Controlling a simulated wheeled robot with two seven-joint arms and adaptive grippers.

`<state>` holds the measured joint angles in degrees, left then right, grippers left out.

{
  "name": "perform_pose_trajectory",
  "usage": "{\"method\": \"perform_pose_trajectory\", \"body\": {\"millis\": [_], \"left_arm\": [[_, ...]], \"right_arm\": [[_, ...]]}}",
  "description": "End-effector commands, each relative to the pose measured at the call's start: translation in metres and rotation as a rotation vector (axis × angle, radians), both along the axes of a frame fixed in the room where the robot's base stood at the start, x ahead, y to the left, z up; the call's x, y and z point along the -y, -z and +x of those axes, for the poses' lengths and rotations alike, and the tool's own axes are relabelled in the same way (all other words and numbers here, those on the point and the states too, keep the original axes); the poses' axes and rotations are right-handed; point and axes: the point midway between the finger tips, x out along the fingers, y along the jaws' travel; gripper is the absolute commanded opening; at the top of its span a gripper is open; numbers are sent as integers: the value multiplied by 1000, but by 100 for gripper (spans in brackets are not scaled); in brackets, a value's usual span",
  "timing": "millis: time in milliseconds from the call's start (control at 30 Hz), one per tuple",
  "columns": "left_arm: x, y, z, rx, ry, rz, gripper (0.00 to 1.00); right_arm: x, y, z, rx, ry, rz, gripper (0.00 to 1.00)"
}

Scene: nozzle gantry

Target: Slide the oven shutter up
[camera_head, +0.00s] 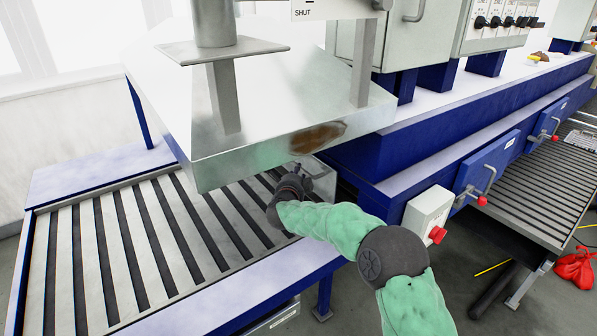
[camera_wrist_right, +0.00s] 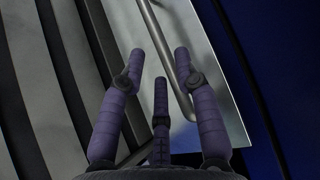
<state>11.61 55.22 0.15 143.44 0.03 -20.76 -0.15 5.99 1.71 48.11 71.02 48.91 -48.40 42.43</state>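The oven shutter (camera_wrist_right: 205,75) is a pale metal plate in the right wrist view, with a bent metal bar handle (camera_wrist_right: 166,52) on it. In the head view, a grey metal piece (camera_head: 322,181) that looks like the shutter shows under the hood's lower edge. My right gripper (camera_wrist_right: 158,54) has its fingers spread. The handle runs between the fingertips in the picture, and its lower end passes beside the right finger; I cannot tell whether they touch. In the head view my right gripper (camera_head: 293,176) is partly hidden by the hood. My left gripper is not in view.
A sloping metal hood (camera_head: 260,130) with a rusty patch hangs close above my right gripper. A slatted conveyor (camera_head: 130,240) lies below and left.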

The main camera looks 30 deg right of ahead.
Motion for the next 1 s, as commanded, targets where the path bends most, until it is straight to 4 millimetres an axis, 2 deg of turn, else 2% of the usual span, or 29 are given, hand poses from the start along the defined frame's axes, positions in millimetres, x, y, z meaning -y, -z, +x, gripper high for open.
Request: {"method": "perform_pose_trajectory", "body": {"millis": [100,300,700,733,833,1000], "left_arm": [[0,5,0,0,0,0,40],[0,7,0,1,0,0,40],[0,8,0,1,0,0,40],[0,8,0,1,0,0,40],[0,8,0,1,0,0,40],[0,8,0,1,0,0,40]], "right_arm": [[12,4,14,2,1,1,32],[23,6,28,1,0,1,32],[27,6,32,1,-1,1,32],[27,6,32,1,-1,1,27],[27,6,32,1,-1,1,0],[27,6,32,1,-1,1,0]]}}
